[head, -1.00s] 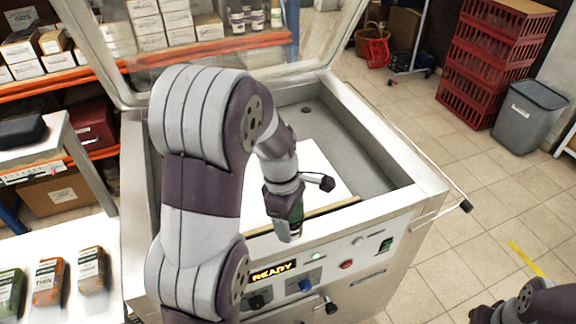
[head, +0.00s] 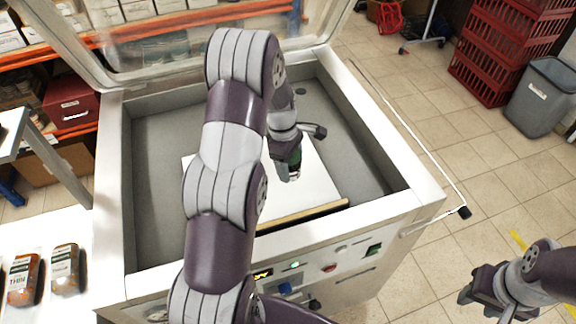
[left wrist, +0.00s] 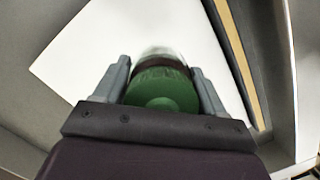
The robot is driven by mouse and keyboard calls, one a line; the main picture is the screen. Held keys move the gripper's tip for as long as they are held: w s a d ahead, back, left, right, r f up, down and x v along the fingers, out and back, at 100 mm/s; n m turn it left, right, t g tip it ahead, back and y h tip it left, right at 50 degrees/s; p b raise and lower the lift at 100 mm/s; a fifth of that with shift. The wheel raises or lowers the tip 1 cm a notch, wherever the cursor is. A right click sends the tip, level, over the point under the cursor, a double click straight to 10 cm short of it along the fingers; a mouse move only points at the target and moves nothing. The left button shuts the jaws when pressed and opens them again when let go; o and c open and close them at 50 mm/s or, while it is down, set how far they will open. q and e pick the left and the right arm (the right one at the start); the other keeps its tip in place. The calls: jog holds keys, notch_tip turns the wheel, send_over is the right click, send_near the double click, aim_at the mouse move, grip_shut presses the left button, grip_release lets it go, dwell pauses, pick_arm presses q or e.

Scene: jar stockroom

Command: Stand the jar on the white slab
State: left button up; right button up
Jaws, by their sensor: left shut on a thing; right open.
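My left gripper (head: 288,172) is inside the open chest-like machine, over the white slab (head: 318,192). It is shut on the jar (left wrist: 165,88), which shows a green lid and a clear side between the two fingers in the left wrist view. In the head view only a little green of the jar shows, and my arm hides the rest. I cannot tell whether its base touches the slab, which also fills much of the left wrist view (left wrist: 80,55). My right gripper (head: 480,298) is open and empty at the lower right, over the floor.
The machine's rim (head: 428,188) surrounds the slab, with a tan strip (head: 315,213) along the slab's front edge. Its clear lid stands raised behind. Packaged goods (head: 65,268) stand on a white surface at left. Red crates (head: 500,60) and a grey bin (head: 541,95) stand at right.

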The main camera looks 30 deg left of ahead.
pick_arm(q)
jog(key=shift+w+a+f, duration=0.35)
jog(key=shift+w+a, duration=0.05)
jog(key=shift+w, duration=0.2)
jog(key=shift+a+f, duration=0.1)
jog(key=shift+a, duration=0.1)
jog(key=f+p, duration=0.1)
jog(key=f, duration=0.2)
jog(key=shift+s+f+p, duration=0.2)
jog(key=shift+s+p, duration=0.15)
jog(key=shift+w+f, duration=0.35)
jog(key=shift+s+f, duration=0.1)
jog(key=o, duration=1.3)
jog(key=shift+s, duration=0.15)
jog(key=shift+c, duration=0.2)
